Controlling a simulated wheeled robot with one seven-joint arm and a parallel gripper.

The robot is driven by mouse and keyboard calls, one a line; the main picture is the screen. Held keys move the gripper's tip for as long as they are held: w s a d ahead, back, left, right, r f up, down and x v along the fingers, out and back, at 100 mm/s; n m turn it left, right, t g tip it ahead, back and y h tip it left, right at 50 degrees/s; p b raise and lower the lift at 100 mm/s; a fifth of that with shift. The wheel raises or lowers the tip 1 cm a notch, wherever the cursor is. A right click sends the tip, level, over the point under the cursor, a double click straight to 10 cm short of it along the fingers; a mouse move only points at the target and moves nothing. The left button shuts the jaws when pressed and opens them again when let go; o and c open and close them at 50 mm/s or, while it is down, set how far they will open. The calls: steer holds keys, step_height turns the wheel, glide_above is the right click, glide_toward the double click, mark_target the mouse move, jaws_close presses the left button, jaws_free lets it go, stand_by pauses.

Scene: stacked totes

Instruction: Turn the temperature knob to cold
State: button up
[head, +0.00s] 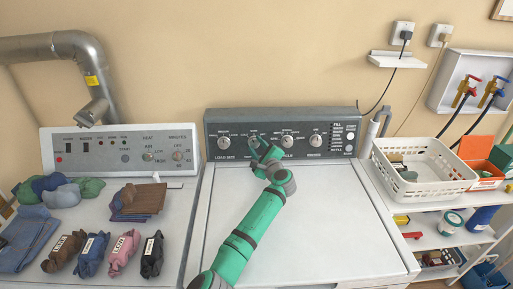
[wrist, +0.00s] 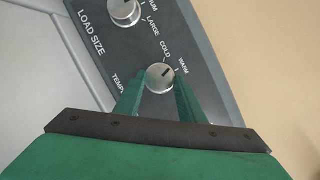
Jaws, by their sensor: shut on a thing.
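The temperature knob (wrist: 157,77) is a round silver dial on the dark washer panel (wrist: 203,62). The wrist view shows the word COLD above it and WARM to its upper right. A dark mark on its face points to the upper right, roughly between the two words. My gripper (wrist: 160,88) is shut on the knob, with one green finger on either side. In the head view my gripper (head: 262,151) reaches the panel and covers most of this knob. The lower part of the TEMP label is hidden by a finger.
The load size knob (head: 223,142) is to the left; two more knobs (head: 288,142) (head: 316,141) are to the right. Clothes bundles lie on the dryer (head: 190,235) at left. A white basket (head: 428,178) stands at right.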

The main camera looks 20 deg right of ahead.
steer(key=n+g, duration=0.1)
steer(key=n, duration=0.4)
steer(key=shift+r+n+g+y, duration=0.1)
steer(key=shift+n+g+y, duration=0.3)
stand_by(0.4)
steer(key=o, duration=1)
steer(key=shift+r, duration=0.1)
steer(key=v, duration=1)
steer(key=shift+s+r, duration=0.15)
steer(key=shift+s, duration=0.25)
